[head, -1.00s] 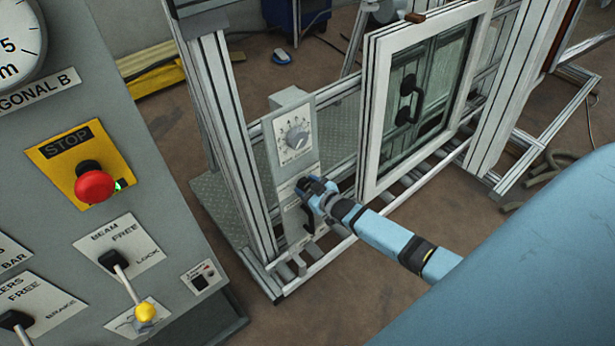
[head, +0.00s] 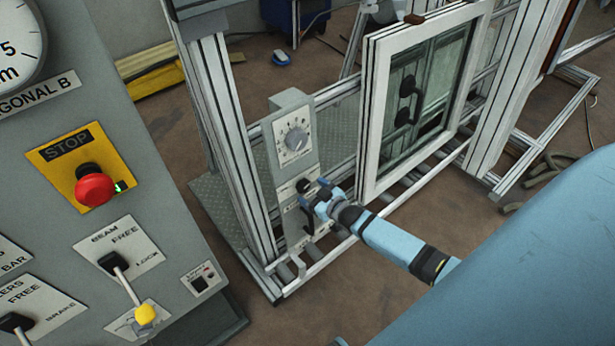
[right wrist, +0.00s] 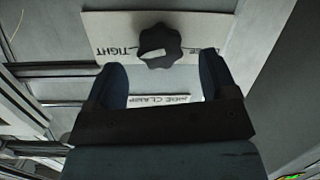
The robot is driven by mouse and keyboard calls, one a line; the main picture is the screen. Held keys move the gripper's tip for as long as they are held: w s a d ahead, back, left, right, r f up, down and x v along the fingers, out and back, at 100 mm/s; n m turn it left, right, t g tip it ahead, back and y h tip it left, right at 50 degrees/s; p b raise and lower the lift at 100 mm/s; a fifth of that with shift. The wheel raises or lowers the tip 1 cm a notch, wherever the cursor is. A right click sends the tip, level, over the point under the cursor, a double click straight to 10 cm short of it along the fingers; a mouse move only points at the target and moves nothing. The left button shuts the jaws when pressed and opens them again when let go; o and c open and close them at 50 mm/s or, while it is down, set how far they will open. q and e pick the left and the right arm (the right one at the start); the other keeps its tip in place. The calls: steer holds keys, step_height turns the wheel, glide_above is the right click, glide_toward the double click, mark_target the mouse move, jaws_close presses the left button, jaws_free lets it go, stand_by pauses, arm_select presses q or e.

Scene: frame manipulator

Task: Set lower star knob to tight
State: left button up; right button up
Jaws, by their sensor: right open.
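A black star knob (right wrist: 157,47) with a pale mark on it sits on a white plate (right wrist: 105,30) lettered "TIGHT" in the right wrist view. In the head view the dark knob (head: 303,186) shows low on a grey panel, below a round dial (head: 296,139). My right gripper (right wrist: 168,82) is open, its two blue fingers apart and pointing toward the knob. The knob lies just beyond the fingertips, roughly centred between them. In the head view the right gripper (head: 313,195) is close in front of the panel. My left gripper is not in view.
A black handle (head: 308,215) is on the panel below the gripper. A white-framed window (head: 371,120) stands right of the panel. An aluminium post (head: 232,140) stands left. A control box with a red stop button (head: 95,186) fills the left side.

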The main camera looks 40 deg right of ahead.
steer(key=v, duration=1)
steer(key=shift+s, duration=0.4)
